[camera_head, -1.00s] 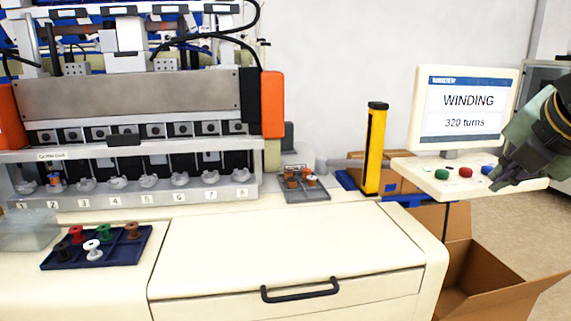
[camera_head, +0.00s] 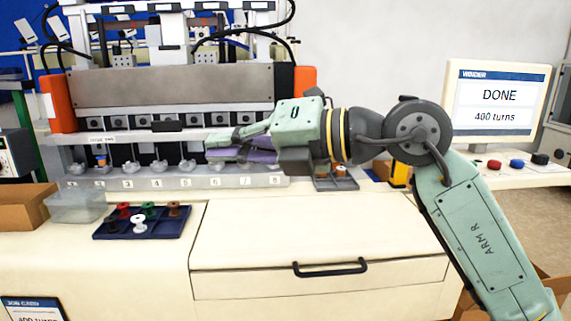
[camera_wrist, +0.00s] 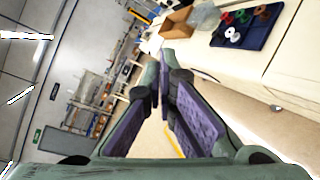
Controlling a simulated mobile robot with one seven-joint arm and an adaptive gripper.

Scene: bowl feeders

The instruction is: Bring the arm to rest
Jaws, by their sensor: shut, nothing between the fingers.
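My arm (camera_head: 475,235) reaches up from the lower right of the head view and bends left at the elbow. My gripper (camera_head: 212,148) points left, in front of the winding machine (camera_head: 170,88) and above the white cabinet. Its fingers are shut and nothing is held between them. In the wrist view, the purple-padded fingers of my gripper (camera_wrist: 165,80) point away from the camera.
A navy tray (camera_head: 185,222) with several coloured spools stands left on the white cabinet (camera_head: 300,225), beside a clear bin (camera_head: 75,207). A small grey tray (camera_head: 338,184) sits below my wrist. The monitor (camera_head: 497,105) reads DONE, 400 turns. The cabinet's top front is clear.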

